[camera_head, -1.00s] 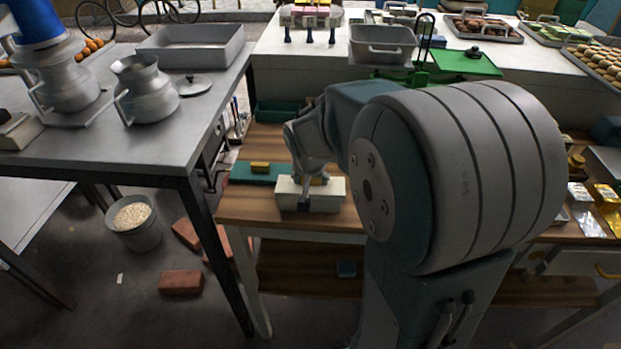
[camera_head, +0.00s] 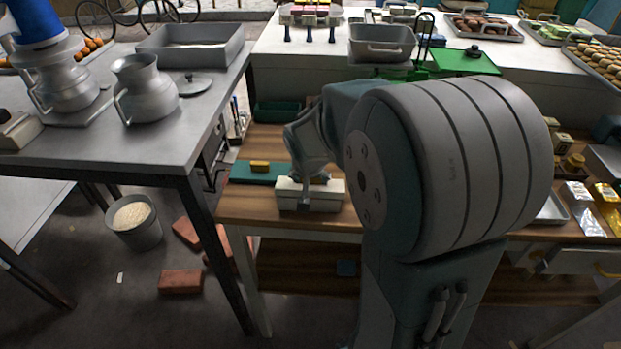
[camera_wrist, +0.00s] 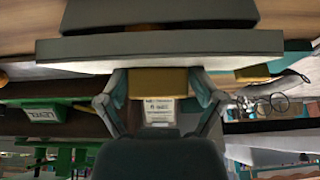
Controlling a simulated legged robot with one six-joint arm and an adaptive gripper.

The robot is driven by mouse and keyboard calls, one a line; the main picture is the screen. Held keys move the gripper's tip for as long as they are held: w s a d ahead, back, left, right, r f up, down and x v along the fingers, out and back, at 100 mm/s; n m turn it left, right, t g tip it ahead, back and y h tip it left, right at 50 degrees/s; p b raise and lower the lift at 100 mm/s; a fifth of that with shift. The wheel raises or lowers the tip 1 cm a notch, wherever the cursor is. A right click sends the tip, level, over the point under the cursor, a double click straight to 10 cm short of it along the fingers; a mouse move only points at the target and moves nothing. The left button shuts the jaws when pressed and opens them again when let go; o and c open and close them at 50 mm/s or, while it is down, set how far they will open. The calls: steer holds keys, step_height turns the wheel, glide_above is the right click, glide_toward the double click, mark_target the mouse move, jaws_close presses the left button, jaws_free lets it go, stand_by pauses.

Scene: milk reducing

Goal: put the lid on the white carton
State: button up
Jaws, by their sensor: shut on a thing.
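The white carton (camera_head: 311,203) stands on the wooden bench, with the pale flat lid (camera_head: 291,187) over its top. In the wrist view the lid (camera_wrist: 160,46) is a wide slab with a yellow-brown handle block (camera_wrist: 158,82). My gripper (camera_wrist: 160,88) is shut on that handle, one finger at each side. In the head view my gripper (camera_head: 313,184) is directly above the carton, partly hidden by my own arm. The lid looks level and lined up with the carton. I cannot tell whether it is fully seated or slightly raised.
A teal block (camera_head: 242,172) with a yellow piece (camera_head: 260,166) lies left of the carton. A metal table (camera_head: 150,150) with a jug (camera_head: 146,92) stands further left. A bucket (camera_head: 133,222) and bricks (camera_head: 181,282) lie on the floor.

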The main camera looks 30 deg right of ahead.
steer(key=shift+o, duration=0.4)
steer(key=shift+s+a+f+g, duration=0.1)
steer(key=shift+s+f+g, duration=0.25)
steer(key=shift+f, duration=0.3)
steer(key=o, duration=0.7)
steer(key=shift+r, duration=0.1)
steer(key=shift+w+r, duration=0.15)
steer(key=shift+r, duration=1)
steer(key=shift+w+r, duration=0.1)
steer(key=shift+r, duration=2.4)
